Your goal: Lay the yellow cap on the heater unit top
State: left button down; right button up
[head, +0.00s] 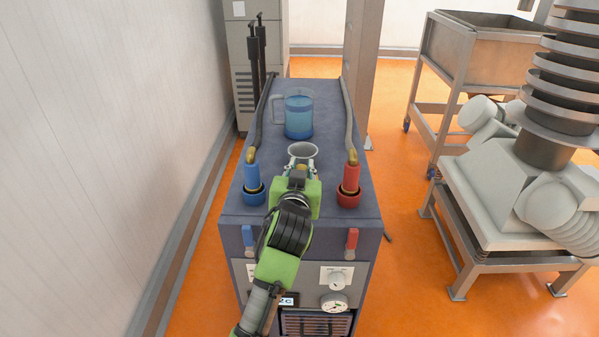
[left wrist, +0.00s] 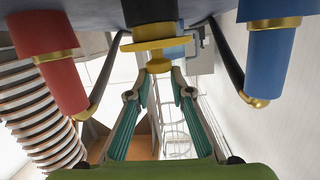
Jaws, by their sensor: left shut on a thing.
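My left gripper (head: 301,166) is over the middle of the heater unit top (head: 265,112), between a blue and a red fitting. In the left wrist view, which shows the scene upside down, the gripper (left wrist: 160,72) is shut on the knob of the yellow cap (left wrist: 164,44). The cap's disc is at the gold rim of a black filler neck (left wrist: 150,11); I cannot tell whether they touch. My right gripper is in neither view.
A funnel-like pale rim (head: 303,149) shows just beyond the gripper. A jug of blue liquid (head: 299,115) stands farther back. The blue fitting (head: 252,178) and red fitting (head: 349,178) carry hoses along both sides. Bare top lies around the jug.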

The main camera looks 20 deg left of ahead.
pick_arm(q)
jog(key=shift+s+d+r, duration=0.1)
jog(key=shift+s, duration=0.1)
jog(key=shift+s+d, duration=0.1)
jog(key=c, duration=1.9)
grip_release()
jog(key=shift+o, duration=0.4)
jog(key=shift+f, duration=0.2)
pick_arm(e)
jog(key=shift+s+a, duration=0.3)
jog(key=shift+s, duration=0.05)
pick_arm(q)
jog(key=shift+r, duration=0.2)
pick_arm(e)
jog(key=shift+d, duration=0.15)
